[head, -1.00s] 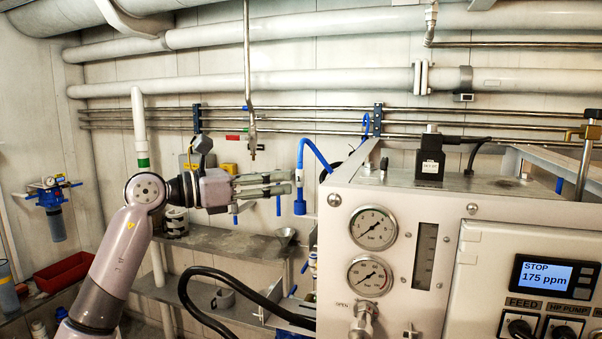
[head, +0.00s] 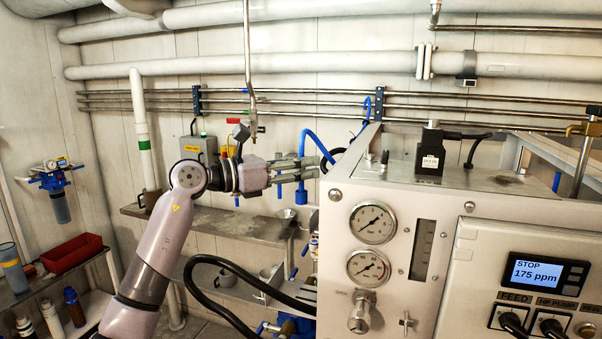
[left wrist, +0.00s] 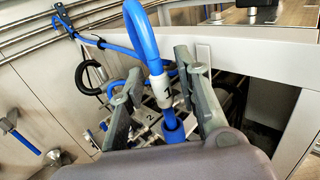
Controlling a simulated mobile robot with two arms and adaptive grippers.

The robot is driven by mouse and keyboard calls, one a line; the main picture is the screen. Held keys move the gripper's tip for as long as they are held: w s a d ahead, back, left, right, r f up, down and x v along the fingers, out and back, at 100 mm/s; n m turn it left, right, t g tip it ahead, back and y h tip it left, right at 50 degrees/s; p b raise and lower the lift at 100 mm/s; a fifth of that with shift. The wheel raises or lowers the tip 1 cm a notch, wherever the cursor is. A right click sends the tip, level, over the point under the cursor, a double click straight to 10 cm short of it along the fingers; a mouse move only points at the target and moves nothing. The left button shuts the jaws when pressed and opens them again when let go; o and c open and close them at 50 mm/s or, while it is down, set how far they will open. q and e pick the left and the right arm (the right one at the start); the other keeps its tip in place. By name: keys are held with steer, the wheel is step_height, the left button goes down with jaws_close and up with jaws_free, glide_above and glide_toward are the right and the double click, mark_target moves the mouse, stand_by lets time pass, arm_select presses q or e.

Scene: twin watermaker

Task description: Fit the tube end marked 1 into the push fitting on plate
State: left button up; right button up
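The blue tube (head: 318,143) arches down from the wall pipes beside the white cabinet. In the left wrist view its end carries a white sleeve marked 1 (left wrist: 163,89), with a wider blue end piece (left wrist: 173,127) below. That blue end piece also hangs in the head view (head: 302,196). My left gripper (head: 309,169) is at the tube. In the left wrist view its two fingers (left wrist: 163,99) stand apart on either side of the marked sleeve, with gaps visible. A light plate marked 2 (left wrist: 148,118) lies lower behind; I cannot make out its push fitting. My right gripper is not in view.
The white cabinet with gauges (head: 397,270) stands close right of my left gripper. A grey shelf (head: 215,228) is below it. A black hose (head: 215,300) loops in front. A thin vertical pipe (head: 247,60) hangs above the gripper.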

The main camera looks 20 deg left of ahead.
arm_select(q)
jaws_close()
steer(key=shift+r, duration=0.6)
step_height(320, 180, up, 8)
steer(key=shift+f+b, duration=0.25)
steer(key=shift+b, duration=0.75)
steer(key=shift+r, duration=0.65)
